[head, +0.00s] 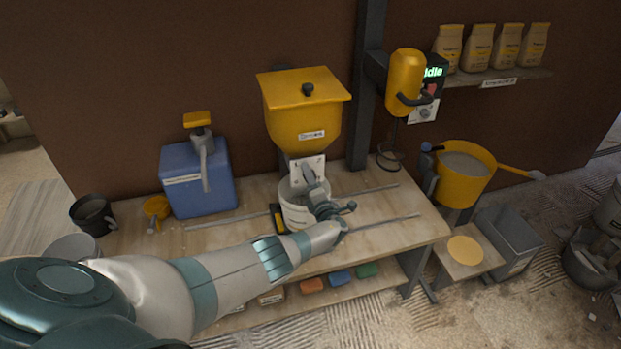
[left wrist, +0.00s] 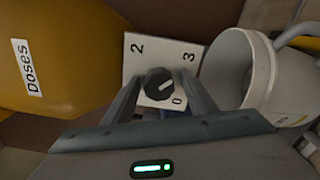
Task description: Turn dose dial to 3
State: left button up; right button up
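The dose dial (left wrist: 159,84) is a dark round knob on a white plate (left wrist: 140,62) marked 2, 3 and 0; a fourth corner is hidden. A light mark on the knob points to the picture's right, roughly between 3 and 0. The plate (head: 296,166) sits under the yellow hopper (head: 300,118), labelled "Doses" in the left wrist view (left wrist: 60,65). My left gripper (left wrist: 163,92) is open, its fingers apart on either side of the knob, with visible gaps. My right gripper is not in view.
A white bucket (head: 295,205) stands on the workbench (head: 365,235) under the hopper, close beside my gripper. A blue container (head: 198,180) is to the left. A yellow mixer (head: 405,82) hangs at the right, above a yellow bucket (head: 463,190).

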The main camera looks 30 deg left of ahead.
pick_arm(q)
jog(key=shift+d, duration=0.2)
jog(key=v, duration=1.7)
jog(key=shift+s+b, duration=0.2)
jog(key=shift+b, duration=0.1)
jog(key=shift+a, duration=0.1)
